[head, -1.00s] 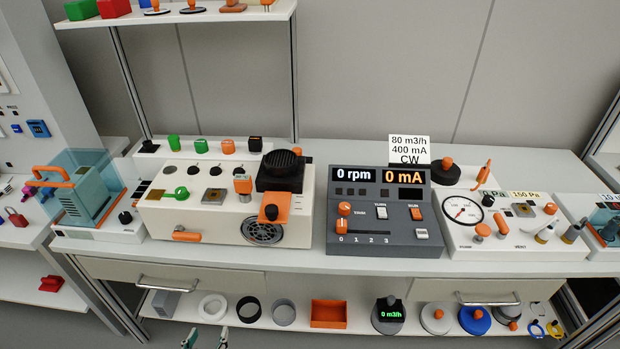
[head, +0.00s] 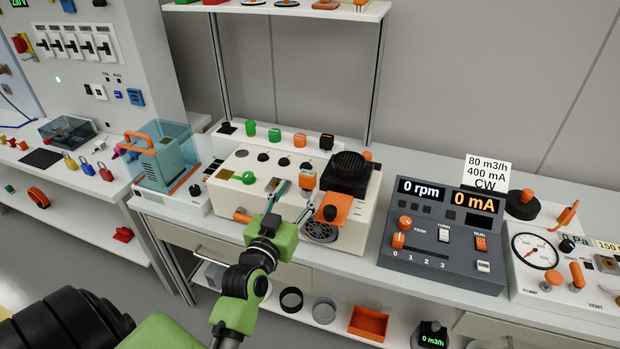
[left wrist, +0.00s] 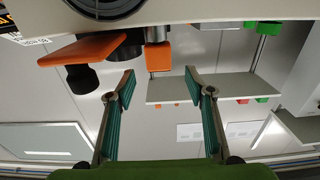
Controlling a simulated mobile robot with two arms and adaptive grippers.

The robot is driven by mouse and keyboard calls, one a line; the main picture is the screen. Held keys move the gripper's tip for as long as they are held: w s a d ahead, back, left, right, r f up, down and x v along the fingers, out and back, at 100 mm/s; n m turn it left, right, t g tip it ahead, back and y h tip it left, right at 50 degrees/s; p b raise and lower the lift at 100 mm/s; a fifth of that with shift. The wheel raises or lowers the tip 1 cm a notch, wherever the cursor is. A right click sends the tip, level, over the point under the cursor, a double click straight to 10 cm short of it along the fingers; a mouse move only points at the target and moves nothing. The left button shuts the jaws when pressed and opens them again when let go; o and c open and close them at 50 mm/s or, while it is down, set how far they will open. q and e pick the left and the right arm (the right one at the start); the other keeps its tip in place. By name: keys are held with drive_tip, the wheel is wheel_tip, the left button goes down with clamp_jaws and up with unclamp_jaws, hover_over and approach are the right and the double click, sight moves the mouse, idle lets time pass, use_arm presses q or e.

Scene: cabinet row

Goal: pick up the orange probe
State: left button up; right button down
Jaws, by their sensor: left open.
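A small orange block with a grey metal collar (head: 306,178) stands at the front of the white bench instrument (head: 262,209); it appears to be the orange probe. In the left wrist view the orange block (left wrist: 158,57) is ahead of the fingers, roughly between their lines and apart from them. My left gripper (head: 291,200) is open and empty, in front of the white instrument. Its teal-padded fingers also show in the left wrist view (left wrist: 160,85). The gripper partly covers the instrument's front. My right gripper is not in view.
An orange flap with a black knob (head: 338,205) is right beside the block, also near the fingers in the left wrist view (left wrist: 88,50). A black-topped unit (head: 348,172) stands behind it. The grey control console (head: 440,240) is to the right, a clear-covered pump (head: 160,155) to the left.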

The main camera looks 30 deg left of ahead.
sight(306, 180)
use_arm(q)
drive_tip(key=shift+p+x, duration=0.7)
drive_tip(key=shift+x, duration=3.05)
drive_tip(key=shift+d+f, duration=0.1)
drive_tip(key=shift+d, duration=0.05)
drive_tip(key=c, duration=1.3)
drive_tip(key=shift+c, duration=0.2)
